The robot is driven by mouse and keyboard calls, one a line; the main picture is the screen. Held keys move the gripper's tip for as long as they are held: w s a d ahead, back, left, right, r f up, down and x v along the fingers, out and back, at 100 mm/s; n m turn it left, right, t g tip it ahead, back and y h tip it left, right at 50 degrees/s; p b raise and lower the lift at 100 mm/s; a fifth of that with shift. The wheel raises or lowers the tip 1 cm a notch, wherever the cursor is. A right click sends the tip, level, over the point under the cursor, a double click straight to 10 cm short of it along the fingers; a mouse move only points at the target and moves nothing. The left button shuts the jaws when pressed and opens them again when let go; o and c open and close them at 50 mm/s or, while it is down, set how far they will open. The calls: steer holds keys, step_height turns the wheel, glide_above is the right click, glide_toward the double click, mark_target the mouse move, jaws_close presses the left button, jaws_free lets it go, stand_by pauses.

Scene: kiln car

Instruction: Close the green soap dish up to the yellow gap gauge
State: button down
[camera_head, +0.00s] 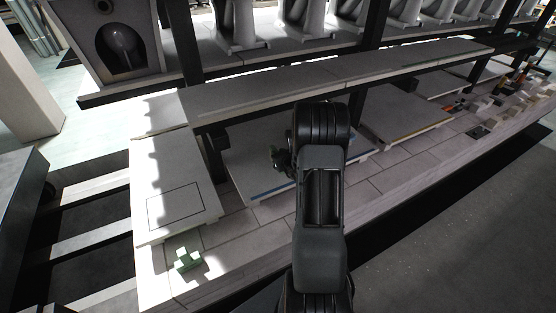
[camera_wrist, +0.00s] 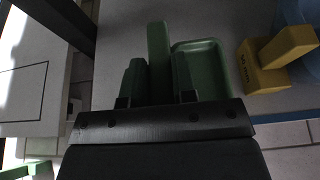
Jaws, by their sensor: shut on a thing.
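The green soap dish (camera_wrist: 205,62) lies on the pale slab in the wrist view, a shallow tray with a raised rim. A green upright bar (camera_wrist: 158,45), which looks like the dish's grip, stands at its left side. My gripper (camera_wrist: 159,85) is shut on this bar, one finger on each side. The yellow gap gauge (camera_wrist: 262,78) lies to the right of the dish, with a raised yellow block and small dark lettering. A narrow strip of slab shows between dish and gauge. In the head view my arm hides the dish and gauge.
A blue object (camera_wrist: 307,18) stands beyond the gauge at the right. A dark post (camera_wrist: 58,22) rises on the left. A pale green block (camera_head: 187,259) sits at the front left. A shelf (camera_head: 340,75) overhangs the work slab (camera_head: 252,178).

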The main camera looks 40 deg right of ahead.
steer(key=s+a+r, duration=0.4)
steer(key=s+r, duration=0.2)
steer(key=s, duration=0.3)
steer(key=w+d+f, duration=0.2)
steer(key=w+f, duration=0.1)
steer(key=w+d+f+b, duration=0.1)
steer(key=w+d+f, duration=0.1)
steer(key=w+f, duration=0.2)
steer(key=w+d+f+b, duration=0.1)
steer(key=w+d+f, duration=0.1)
steer(key=w+f, duration=0.2)
steer(key=shift+w+d, duration=0.1)
steer(key=shift+w, duration=0.1)
steer(key=shift+b, duration=0.45)
steer(key=shift+s+d+f+b, duration=0.1)
steer(key=shift+d+f+b, duration=0.1)
steer(key=shift+d, duration=0.25)
steer(key=shift+s+d+f+b, duration=0.1)
steer(key=shift+d+f+b, duration=0.05)
steer(key=shift+d, duration=0.4)
steer(key=shift+d, duration=0.7)
stand_by(0.4)
steer(key=shift+f+b, duration=0.2)
steer(key=shift+b, duration=0.65)
stand_by(2.4)
